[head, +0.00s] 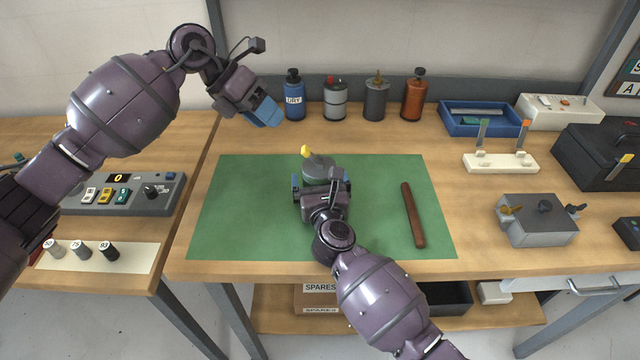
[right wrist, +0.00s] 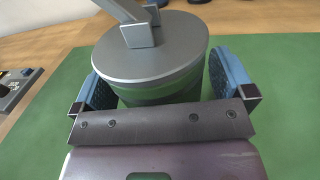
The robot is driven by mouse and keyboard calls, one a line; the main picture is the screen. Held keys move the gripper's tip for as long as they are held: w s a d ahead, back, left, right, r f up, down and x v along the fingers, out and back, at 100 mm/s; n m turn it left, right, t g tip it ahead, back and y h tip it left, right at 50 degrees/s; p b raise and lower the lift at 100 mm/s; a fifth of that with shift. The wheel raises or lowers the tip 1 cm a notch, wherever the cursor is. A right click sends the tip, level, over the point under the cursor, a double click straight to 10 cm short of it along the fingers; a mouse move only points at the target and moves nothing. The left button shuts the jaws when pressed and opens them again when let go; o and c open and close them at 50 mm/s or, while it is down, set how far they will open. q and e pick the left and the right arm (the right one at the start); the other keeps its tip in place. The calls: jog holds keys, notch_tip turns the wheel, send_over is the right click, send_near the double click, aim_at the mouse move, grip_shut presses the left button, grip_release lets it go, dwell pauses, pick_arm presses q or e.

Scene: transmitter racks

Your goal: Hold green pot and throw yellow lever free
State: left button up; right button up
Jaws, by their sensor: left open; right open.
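The pot (head: 318,168) is a round grey can on the green mat, with a lever on its lid that ends in a yellow tip (head: 305,151). In the right wrist view the pot (right wrist: 150,55) shows a grey lid and a greenish band below; the lever's grey base stands on the lid and its tip is out of view. My right gripper (head: 322,181) is open, its blue fingers on either side of the pot with gaps showing (right wrist: 166,82). My left gripper (head: 264,111) is open and empty, raised left of and beyond the pot.
A brown rod (head: 412,214) lies on the mat (head: 240,215) to the right. Several bottles and cans (head: 335,98) line the back. A grey box with levers (head: 537,222) stands at the right. A control panel (head: 120,195) is on the left table.

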jog(key=shift+c, duration=0.5)
jog(key=c, duration=1)
jog(key=shift+c, duration=0.2)
